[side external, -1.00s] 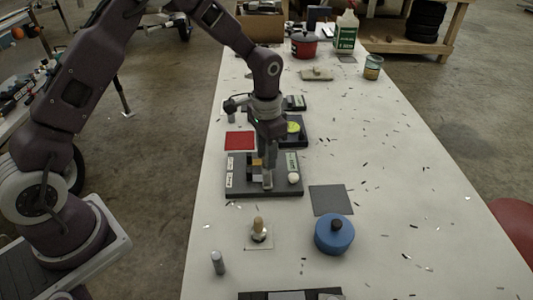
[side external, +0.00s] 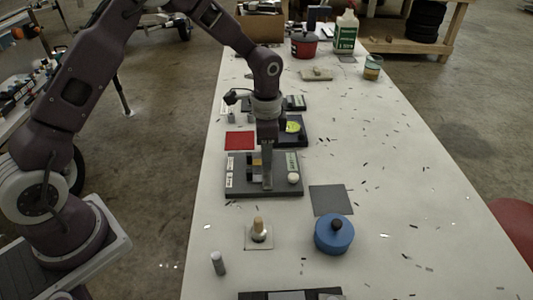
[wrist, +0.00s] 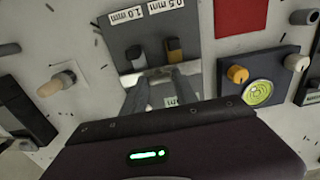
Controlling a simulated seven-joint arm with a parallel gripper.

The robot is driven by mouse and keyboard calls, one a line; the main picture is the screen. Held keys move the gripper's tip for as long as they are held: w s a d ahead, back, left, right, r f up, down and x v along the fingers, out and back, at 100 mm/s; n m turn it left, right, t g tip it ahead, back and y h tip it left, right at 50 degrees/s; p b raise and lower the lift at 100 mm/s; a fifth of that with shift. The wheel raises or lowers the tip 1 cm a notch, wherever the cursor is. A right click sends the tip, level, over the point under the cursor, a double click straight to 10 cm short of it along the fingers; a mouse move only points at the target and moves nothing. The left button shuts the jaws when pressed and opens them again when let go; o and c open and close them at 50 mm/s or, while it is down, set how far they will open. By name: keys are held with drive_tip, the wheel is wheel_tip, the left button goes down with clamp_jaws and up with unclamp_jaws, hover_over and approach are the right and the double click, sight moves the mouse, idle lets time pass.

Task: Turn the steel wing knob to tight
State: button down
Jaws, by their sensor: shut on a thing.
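My gripper (side external: 267,186) points down at a dark grey plate (side external: 235,190) on the table, its fingertips low over the plate's front middle. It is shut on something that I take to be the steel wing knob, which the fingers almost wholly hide. In the wrist view the two fingers (wrist: 158,78) come together over the plate (wrist: 122,40), with a little pale grey between them. The plate bears white labels reading "1.0 mm" (wrist: 126,15) and "0.5 mm" (wrist: 166,5), a black block (wrist: 136,57) and a brownish block (wrist: 174,50). No tight mark is readable.
A white ball knob (side external: 293,178) sits at the plate's right. Behind are a red square (side external: 240,141) and a plate with a yellow-green dial (side external: 293,127). In front are a wooden-topped peg (side external: 258,230) and a blue round pot (side external: 334,235). The table's right side is mostly clear.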

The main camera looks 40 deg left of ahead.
drive_tip(key=c, duration=1)
unclamp_jaws()
drive_tip(key=shift+o, duration=0.2)
wheel_tip(320, 180, up, 7)
drive_tip(key=shift+r, duration=0.1)
drive_tip(key=shift+r, duration=0.1)
drive_tip(key=s+a+r+n+t+y, duration=0.1)
drive_tip(key=s+a+r+n+t, duration=0.2)
drive_tip(key=s+r, duration=1.1)
drive_tip(key=s+n+t, duration=0.1)
drive_tip(key=s+n, duration=0.2)
drive_tip(key=s, duration=0.4)
drive_tip(key=s+d+r+n+t+h, duration=0.1)
drive_tip(key=s+n, duration=0.2)
drive_tip(key=s, duration=0.4)
drive_tip(key=shift+s+r+t, duration=0.25)
drive_tip(key=shift+r+t, duration=0.05)
